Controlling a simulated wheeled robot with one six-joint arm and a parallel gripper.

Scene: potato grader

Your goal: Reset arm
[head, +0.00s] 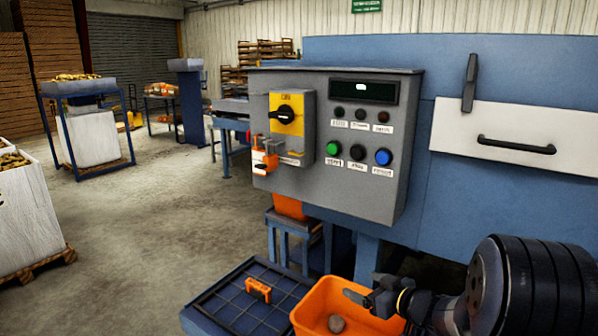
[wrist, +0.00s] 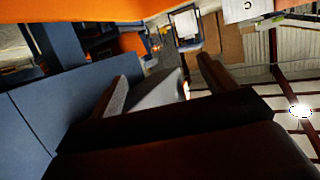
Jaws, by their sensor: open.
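My arm (head: 530,285) reaches in from the lower right of the head view, its thick black ribbed part nearest the camera. My gripper (head: 364,290) points left over the rim of an orange bin (head: 308,308). In the wrist view the two dark fingers of my gripper (wrist: 162,85) stand apart, with nothing clearly held between them. The wrist view is turned sideways, with ceiling lights at its right.
A grey control box (head: 325,180) with a yellow rotary switch (head: 290,112) and buttons is on the blue machine (head: 440,60). A white drawer-like panel (head: 570,137) is to its right. A potato-like lump (head: 336,323) lies in the bin. A dark gridded tray (head: 235,305) holds an orange object (head: 258,290). Floor at left is open.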

